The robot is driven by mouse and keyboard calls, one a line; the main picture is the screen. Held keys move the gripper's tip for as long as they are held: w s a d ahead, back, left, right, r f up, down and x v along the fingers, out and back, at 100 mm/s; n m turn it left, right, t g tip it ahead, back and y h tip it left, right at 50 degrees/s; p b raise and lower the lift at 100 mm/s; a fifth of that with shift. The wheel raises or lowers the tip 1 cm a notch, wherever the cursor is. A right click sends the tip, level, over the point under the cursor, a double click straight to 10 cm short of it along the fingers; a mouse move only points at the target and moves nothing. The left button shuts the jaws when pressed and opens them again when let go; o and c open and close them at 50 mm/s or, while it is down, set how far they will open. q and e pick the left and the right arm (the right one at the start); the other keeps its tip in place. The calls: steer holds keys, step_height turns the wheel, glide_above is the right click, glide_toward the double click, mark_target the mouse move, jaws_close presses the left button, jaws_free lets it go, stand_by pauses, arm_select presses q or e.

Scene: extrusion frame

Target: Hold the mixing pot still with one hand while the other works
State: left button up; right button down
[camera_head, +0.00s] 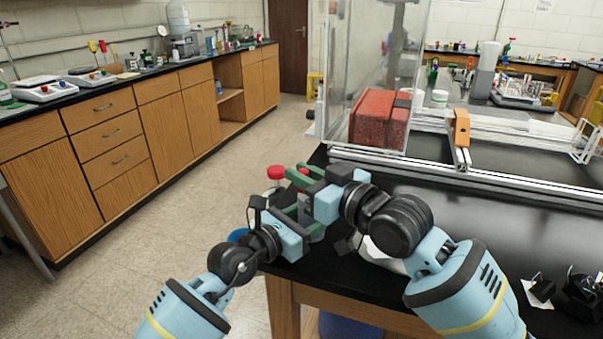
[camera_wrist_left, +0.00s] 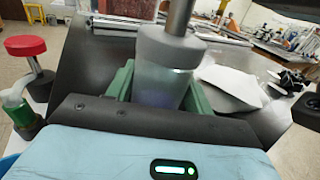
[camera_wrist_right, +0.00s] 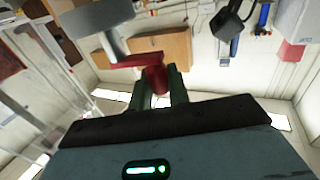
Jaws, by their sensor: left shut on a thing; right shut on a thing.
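The mixing pot (camera_wrist_left: 158,88) is a translucent grey cylinder with a grey top and a metal shaft, seen in the left wrist view. My left gripper (camera_head: 304,214) is shut around its sides with green fingers. In the right wrist view, a red crank handle (camera_wrist_right: 155,78) sits between my right gripper's green fingers (camera_wrist_right: 160,92). The crank's red arm reaches toward a grey block (camera_wrist_right: 97,17). In the head view, my right gripper (camera_head: 302,176) is just above the left one, at the table's left edge. The grippers largely hide the pot there.
A round red knob on a metal post (camera_wrist_left: 25,46) stands close left of the pot in the left wrist view. A red block (camera_head: 377,120) sits behind a clear panel on the extrusion frame (camera_head: 480,183). The black table (camera_head: 480,230) has free room at right.

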steer(key=shift+s+d+n+g+y, duration=0.15)
steer(key=shift+s+n+g+y, duration=0.05)
steer(key=shift+n+g+y, duration=0.55)
steer(key=shift+w+d+f+n+g+y, duration=0.1)
steer(key=shift+d+n+g+y, duration=0.35)
steer(key=shift+n+g, duration=0.85)
steer(key=shift+d+n+g+y, duration=0.35)
steer(key=shift+n+g+y, duration=0.35)
steer(key=shift+g, duration=1.1)
steer(key=shift+w+d+f+n+g+y, duration=0.1)
steer(key=shift+d+n+g+y, duration=0.3)
steer(key=shift+n+g, duration=0.9)
steer(key=shift+s+g, duration=0.1)
steer(key=shift+g, duration=0.45)
steer(key=c, duration=1.4)
jaws_free()
steer(key=shift+r, duration=0.15)
steer(key=d, duration=1.2)
steer(key=shift+s, duration=0.3)
